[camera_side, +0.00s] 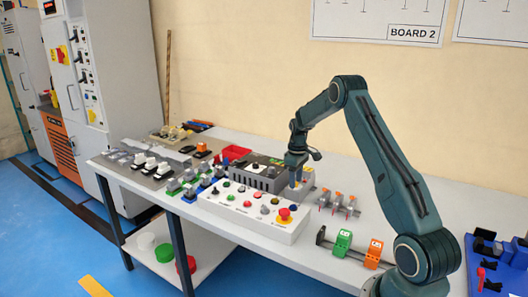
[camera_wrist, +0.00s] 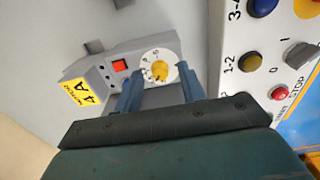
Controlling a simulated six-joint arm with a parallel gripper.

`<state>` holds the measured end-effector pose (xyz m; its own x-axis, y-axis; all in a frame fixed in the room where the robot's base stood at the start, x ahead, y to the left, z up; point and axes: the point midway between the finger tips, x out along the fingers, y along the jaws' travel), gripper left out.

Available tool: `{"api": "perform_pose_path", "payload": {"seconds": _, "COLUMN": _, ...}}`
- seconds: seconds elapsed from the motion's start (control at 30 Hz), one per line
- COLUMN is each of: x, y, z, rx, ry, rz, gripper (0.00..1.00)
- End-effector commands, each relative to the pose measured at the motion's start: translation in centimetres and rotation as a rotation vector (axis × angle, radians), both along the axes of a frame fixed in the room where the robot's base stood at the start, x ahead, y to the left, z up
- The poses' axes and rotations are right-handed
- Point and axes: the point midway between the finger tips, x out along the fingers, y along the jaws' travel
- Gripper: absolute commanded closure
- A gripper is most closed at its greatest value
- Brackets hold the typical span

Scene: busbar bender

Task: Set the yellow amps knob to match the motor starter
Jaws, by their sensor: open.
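The yellow amps knob (camera_wrist: 159,71) sits in the middle of a white numbered dial on the grey motor starter (camera_wrist: 108,74). The dial's figures are too small to read surely, and I cannot tell where the knob points. The starter bears a yellow label (camera_wrist: 85,97) reading "4 A" and a red-orange button (camera_wrist: 120,65). My gripper (camera_wrist: 158,82) is open, its two blue fingers either side of the dial's lower part in the wrist view. Contact with the knob cannot be told. In the side view my gripper (camera_side: 296,183) points down over the grey starter (camera_side: 306,184), partly hiding it.
A white control panel (camera_side: 240,213) with coloured buttons and a red emergency stop (camera_side: 285,214) lies in front. A dark grey unit (camera_side: 258,173) stands to the left. Small orange-topped parts (camera_side: 338,201) and green and orange blocks (camera_side: 342,243) lie to the right.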

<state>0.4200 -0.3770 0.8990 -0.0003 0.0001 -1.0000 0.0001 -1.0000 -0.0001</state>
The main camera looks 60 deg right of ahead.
Motion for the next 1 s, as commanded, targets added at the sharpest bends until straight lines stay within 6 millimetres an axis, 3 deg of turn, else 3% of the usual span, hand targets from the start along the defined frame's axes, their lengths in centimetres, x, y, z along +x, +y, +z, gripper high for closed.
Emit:
{"api": "perform_pose_path", "payload": {"seconds": 0.33, "x": -0.01, "y": 0.01, "z": -0.27, "rx": 0.000, "ry": 0.000, "rz": 0.000, "gripper": 0.60}}
{"api": "perform_pose_path", "payload": {"seconds": 0.53, "x": 0.00, "y": 0.00, "z": -0.24, "rx": 0.000, "ry": 0.000, "rz": 0.000, "gripper": 0.99}}
{"api": "perform_pose_path", "payload": {"seconds": 1.0, "x": 0.01, "y": 0.00, "z": -0.20, "rx": 0.000, "ry": 0.000, "rz": -0.057, "gripper": 1.00}}
